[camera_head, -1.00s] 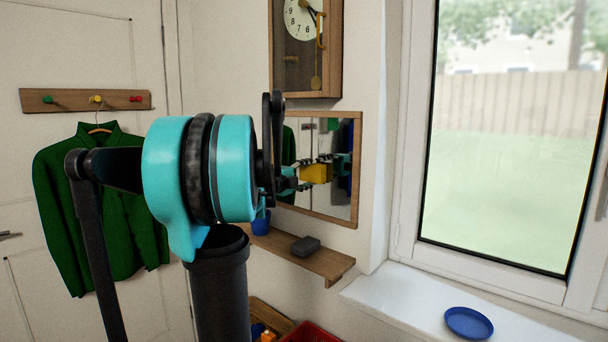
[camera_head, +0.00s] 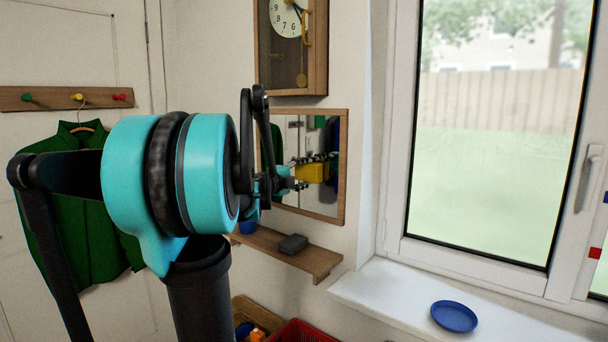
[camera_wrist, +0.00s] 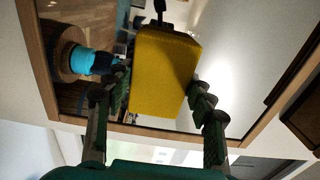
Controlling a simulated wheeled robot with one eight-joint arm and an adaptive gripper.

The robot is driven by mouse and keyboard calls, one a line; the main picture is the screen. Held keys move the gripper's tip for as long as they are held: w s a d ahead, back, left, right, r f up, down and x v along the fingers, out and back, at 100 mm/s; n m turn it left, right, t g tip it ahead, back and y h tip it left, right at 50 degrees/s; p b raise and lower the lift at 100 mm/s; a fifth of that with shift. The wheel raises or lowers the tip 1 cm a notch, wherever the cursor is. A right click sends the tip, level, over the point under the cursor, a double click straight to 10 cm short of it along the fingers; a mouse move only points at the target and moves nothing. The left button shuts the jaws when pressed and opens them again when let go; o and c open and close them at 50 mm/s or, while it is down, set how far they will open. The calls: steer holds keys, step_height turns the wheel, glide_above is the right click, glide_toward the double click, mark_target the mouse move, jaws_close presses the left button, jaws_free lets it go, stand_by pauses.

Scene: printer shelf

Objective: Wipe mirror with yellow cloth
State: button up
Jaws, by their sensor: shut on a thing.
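The wood-framed mirror (camera_head: 341,190) hangs on the wall below the clock. It fills much of the wrist view, where its wooden frame (camera_wrist: 36,60) shows along the left and lower sides. The yellow cloth (camera_head: 312,172) looks like a thick folded block in front of the mirror; it also shows in the wrist view (camera_wrist: 166,72). My gripper (camera_head: 300,174) is shut on the cloth, with one finger on each side of it in the wrist view (camera_wrist: 160,95). I cannot tell whether the cloth touches the glass. My arm hides the mirror's left part in the head view.
Below the mirror, a wooden shelf (camera_head: 316,262) holds a dark grey block (camera_head: 293,244) and a blue cup (camera_head: 248,227). A pendulum clock (camera_head: 291,50) hangs above. A window sill with a blue plate (camera_head: 454,316) is at right. A red crate (camera_head: 300,332) stands below.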

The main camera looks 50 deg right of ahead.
mark_target(296, 171)
steer(key=shift+w, duration=1.9)
steer(key=shift+c, duration=0.9)
steer(key=w, duration=0.7)
steer(key=shift+a, duration=0.45)
steer(key=a, duration=0.6)
steer(key=shift+s, duration=0.25)
steer(key=shift+s+a, duration=0.15)
steer(key=shift+a, duration=1.35)
